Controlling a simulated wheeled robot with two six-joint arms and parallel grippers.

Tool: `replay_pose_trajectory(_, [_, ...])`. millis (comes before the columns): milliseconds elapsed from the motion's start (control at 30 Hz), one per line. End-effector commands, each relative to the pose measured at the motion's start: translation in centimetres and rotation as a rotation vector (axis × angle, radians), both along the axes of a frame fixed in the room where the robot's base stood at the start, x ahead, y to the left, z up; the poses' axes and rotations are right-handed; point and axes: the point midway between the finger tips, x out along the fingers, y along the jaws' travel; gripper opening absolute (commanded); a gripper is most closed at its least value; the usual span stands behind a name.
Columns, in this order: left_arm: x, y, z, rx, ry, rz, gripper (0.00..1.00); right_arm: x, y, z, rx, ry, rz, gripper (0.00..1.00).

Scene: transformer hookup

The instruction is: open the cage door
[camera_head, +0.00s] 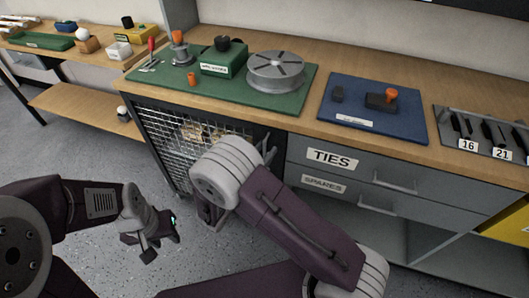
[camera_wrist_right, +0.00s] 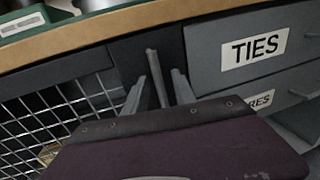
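The cage door (camera_head: 165,128), a wire mesh panel in a dark frame, is under the workbench left of the drawers and looks shut. The mesh also fills the left of the right wrist view (camera_wrist_right: 55,115). A grey upright bar, seemingly the door handle (camera_wrist_right: 154,72), stands near the door's right edge. My right gripper (camera_wrist_right: 158,92) is open, with its fingers on either side of this bar and gaps showing. In the head view my right forearm hides part of the door and most of that gripper. My left gripper (camera_head: 162,245) is open and empty over the floor.
Grey drawers labelled TIES (camera_head: 330,158) and SPARES (camera_head: 325,184) are right of the cage. The bench top holds a green mat (camera_head: 218,88) with a metal spool (camera_head: 276,70) and a blue mat (camera_head: 350,92). A side table (camera_head: 85,52) stands at left.

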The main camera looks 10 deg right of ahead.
Motion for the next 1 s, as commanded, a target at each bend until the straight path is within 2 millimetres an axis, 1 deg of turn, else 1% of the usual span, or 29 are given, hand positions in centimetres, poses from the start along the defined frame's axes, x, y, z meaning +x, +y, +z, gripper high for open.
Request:
replay_pose_trajectory(167, [0.0,0.0,0.03,0.0,0.0,0.0,0.36,0.0,0.0,0.03,0.0,0.0,0.0,0.32])
replay_pose_trajectory(200, [0.0,0.0,0.03,0.0,0.0,0.0,0.36,0.0,0.0,0.03,0.0,0.0,0.0,0.21])
replay_pose_trajectory(267, [0.0,0.0,0.03,0.0,0.0,0.0,0.36,-0.01,0.01,0.04,0.0,0.0,0.0,0.04])
replay_pose_trajectory(300, [0.0,0.0,0.03,0.0,0.0,0.0,0.36,-0.01,0.01,0.03,0.0,0.0,0.0,0.0])
replay_pose_trajectory(1000, [0.0,0.0,0.02,0.0,0.0,0.0,0.36,-0.02,0.01,0.02,0.0,0.0,0.0,0.0])
